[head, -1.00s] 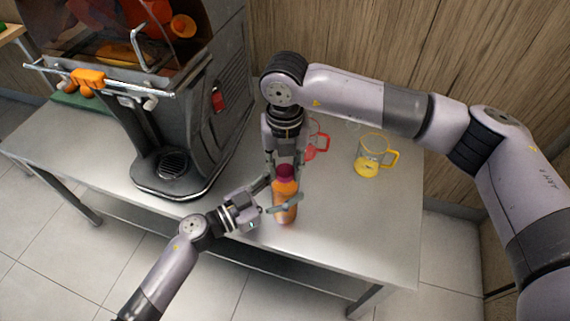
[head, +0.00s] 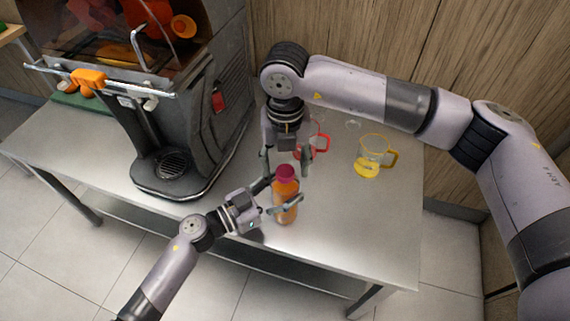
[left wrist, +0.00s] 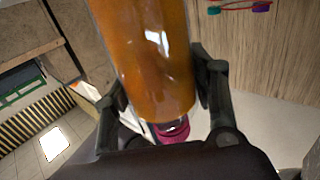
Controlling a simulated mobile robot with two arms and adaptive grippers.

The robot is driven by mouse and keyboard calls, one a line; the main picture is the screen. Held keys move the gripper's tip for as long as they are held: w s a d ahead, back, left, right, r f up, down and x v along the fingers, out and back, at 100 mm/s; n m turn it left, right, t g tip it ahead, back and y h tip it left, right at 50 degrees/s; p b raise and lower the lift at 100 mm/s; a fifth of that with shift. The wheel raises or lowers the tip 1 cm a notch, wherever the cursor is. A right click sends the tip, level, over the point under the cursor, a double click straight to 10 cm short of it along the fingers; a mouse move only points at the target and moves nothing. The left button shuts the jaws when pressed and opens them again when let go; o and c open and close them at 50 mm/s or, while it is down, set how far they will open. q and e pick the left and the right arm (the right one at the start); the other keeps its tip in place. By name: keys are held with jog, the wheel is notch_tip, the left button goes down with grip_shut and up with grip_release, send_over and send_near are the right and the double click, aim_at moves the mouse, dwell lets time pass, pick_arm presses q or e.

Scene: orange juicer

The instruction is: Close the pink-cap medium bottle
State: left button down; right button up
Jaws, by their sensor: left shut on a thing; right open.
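The medium bottle (head: 286,205), filled with orange juice, stands roughly upright near the table's front edge. Its pink cap (head: 285,171) sits on top; I cannot tell how tight it is. My left gripper (head: 279,197) is shut around the bottle's body from the left. In the left wrist view the orange bottle (left wrist: 150,60) fills the space between the fingers, with the pink cap (left wrist: 172,133) at its lower end. My right gripper (head: 285,164) points down from above, open, with its fingers spread on either side just above the cap.
The juicer (head: 190,110) stands on the left of the metal table (head: 350,235). A red-handled jug (head: 318,142) is behind my right gripper. A yellow-handled jug (head: 372,157) with some yellow liquid is to the right. The table's right front is clear.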

notch_tip(320, 180, up, 10)
jog(key=shift+r, duration=0.25)
pick_arm(q)
jog(key=c, duration=0.6)
grip_release()
jog(key=v, duration=1.2)
jog(key=shift+s+f, duration=0.1)
